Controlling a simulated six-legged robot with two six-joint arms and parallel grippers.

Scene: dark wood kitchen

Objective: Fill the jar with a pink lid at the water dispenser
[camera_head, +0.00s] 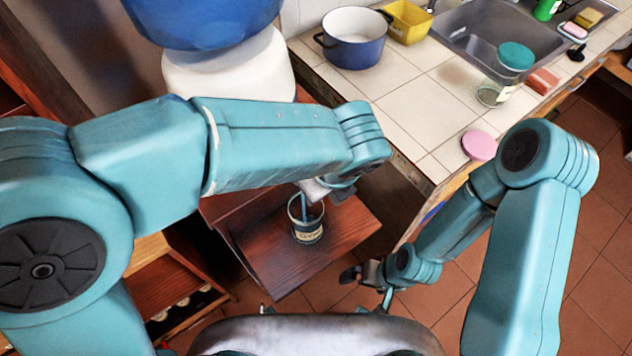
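The pink lid (479,145) lies flat on the counter edge, apart from any jar. An open glass jar (307,234) with a label stands upright on a dark wooden stand. A thin bluish stream or strip shows inside its mouth. The water dispenser, a blue bottle (205,22) on a white body (228,72), is at the upper left; my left arm hides its lower part and tap. My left gripper (328,190) is just above the jar's rim, its fingers mostly hidden. My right gripper (367,287) is low, right of the stand, fingers apart and empty.
A jar with a teal lid (494,94) stands on the tiled counter (425,95). A blue pot (354,54), yellow container (408,22), sponge (542,80) and sink (490,35) are behind. Tiled floor (455,295) shows between the stand and my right arm.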

